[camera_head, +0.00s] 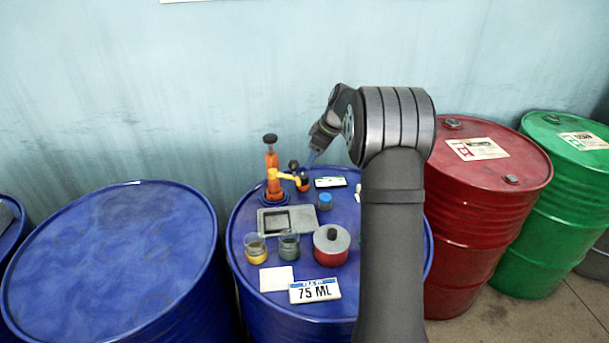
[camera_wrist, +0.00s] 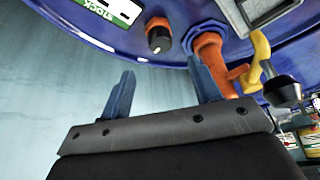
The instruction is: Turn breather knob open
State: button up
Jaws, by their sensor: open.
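The breather knob, a black cap with a white mark on an orange base, sits on top of the blue drum (camera_head: 345,250). In the wrist view the knob (camera_wrist: 159,38) lies just beyond the fingertips, roughly in line with the gap between them. My gripper (camera_wrist: 160,64) is open and empty, its two blue fingers apart. In the head view my gripper (camera_head: 312,160) comes down near the drum's back edge, close to the knob's orange base (camera_head: 304,185). No contact with the knob shows.
The orange pump (camera_head: 272,180) with its yellow lever (camera_head: 288,176) stands close to the left of my gripper. In the wrist view its orange pipe (camera_wrist: 210,50) is right beside one finger. A grey tray (camera_head: 262,222), beakers (camera_head: 256,250) and a red pot (camera_head: 331,252) stand in front.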

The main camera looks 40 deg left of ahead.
aim_at(303, 176)
jog(key=x, duration=0.9)
jog(key=shift+f, duration=0.1)
jog(key=c, duration=1)
jog(key=shift+s, duration=0.1)
jog(key=m, duration=0.2)
jog(key=m+t, duration=0.1)
jog(key=m, duration=0.1)
jog(key=shift+s+t, duration=0.1)
jog(key=shift+t, duration=0.2)
jog(key=shift+s+m+t+h, duration=0.15)
jog(key=shift+m+t, duration=0.3)
jog(key=shift+m, duration=0.75)
jog(key=shift+w+m+t+h, duration=0.1)
jog(key=shift+m+t+h, duration=0.25)
jog(key=shift+m, duration=0.85)
